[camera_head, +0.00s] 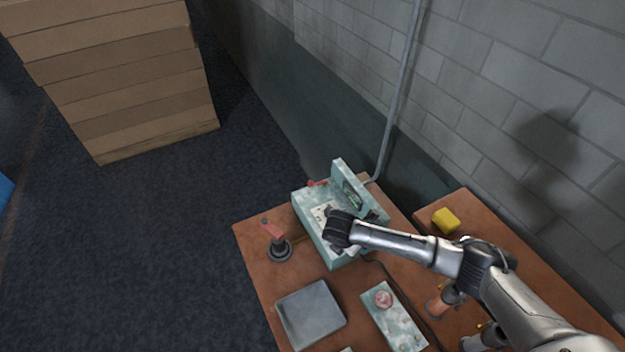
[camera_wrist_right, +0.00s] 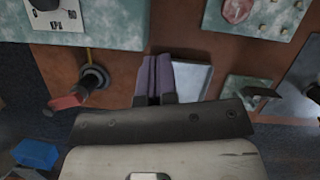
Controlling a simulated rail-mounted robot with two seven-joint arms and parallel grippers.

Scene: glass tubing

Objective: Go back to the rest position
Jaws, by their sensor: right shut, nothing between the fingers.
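My right arm reaches in from the right in the camera_head view, its dark end over the open green machine (camera_head: 308,208). The fingers are hidden there. In the right wrist view my right gripper (camera_wrist_right: 157,82) is shut, its two purple-grey fingers together and nothing between them. A grey square tray (camera_wrist_right: 195,76) shows beside and partly behind the fingers, apparently below them. My left gripper is in neither view.
A red-handled lever on a dark round base (camera_head: 278,244) stands on the brown bench (camera_head: 252,238). A green box with a pink knob (camera_head: 394,318) and a yellow block (camera_head: 446,221) are near the arm. Stacked boxes (camera_head: 130,85) stand at the upper left.

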